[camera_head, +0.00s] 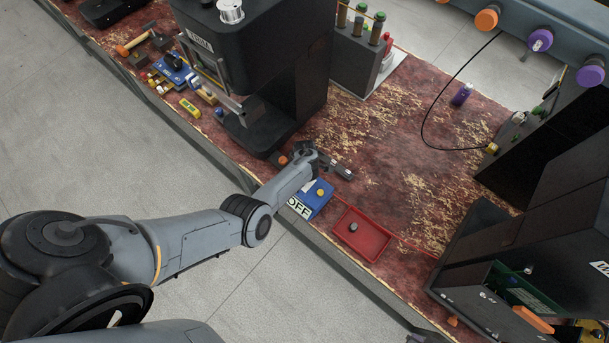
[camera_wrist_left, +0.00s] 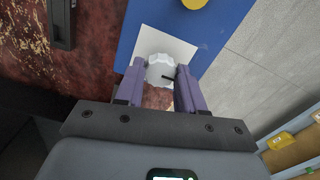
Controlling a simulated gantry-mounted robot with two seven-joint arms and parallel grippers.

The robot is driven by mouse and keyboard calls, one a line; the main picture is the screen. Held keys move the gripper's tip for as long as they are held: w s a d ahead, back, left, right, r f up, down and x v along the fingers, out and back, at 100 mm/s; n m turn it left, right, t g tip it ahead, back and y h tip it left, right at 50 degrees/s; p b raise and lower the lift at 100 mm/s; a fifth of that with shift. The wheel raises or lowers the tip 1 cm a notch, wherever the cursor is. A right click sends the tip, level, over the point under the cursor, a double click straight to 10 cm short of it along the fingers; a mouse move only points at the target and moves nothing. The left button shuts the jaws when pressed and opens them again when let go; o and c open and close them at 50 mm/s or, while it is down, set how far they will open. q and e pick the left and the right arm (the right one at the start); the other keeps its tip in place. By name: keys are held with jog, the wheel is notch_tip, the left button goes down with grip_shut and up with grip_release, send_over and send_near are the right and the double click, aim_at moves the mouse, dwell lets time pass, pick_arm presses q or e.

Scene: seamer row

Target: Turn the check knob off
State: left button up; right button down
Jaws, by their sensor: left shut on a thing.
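The check knob (camera_wrist_left: 160,71) is a pale grey, fluted knob with a dark pointer line toward the right of the wrist view. It sits on a white plate (camera_wrist_left: 178,48) on a blue box (camera_wrist_left: 225,30). The blue box (camera_head: 318,203) also shows in the head view, with a yellow button (camera_head: 320,192) and an "OFF" label (camera_head: 299,208). My left gripper (camera_wrist_left: 160,78) has its two purple fingers shut on either side of the knob. In the head view the left gripper (camera_head: 308,172) hides the knob. My right gripper is not in view.
A red tray (camera_head: 375,240) with a small dark piece lies right of the blue box. A tall black machine (camera_head: 265,60) stands behind my gripper. A dark metal piece (camera_head: 341,170) lies close by.

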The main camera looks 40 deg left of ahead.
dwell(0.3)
pick_arm(q)
jog(key=o, duration=1)
jog(key=shift+r, duration=0.1)
jog(key=shift+r+p, duration=1.85)
jog(key=shift+r, duration=3.45)
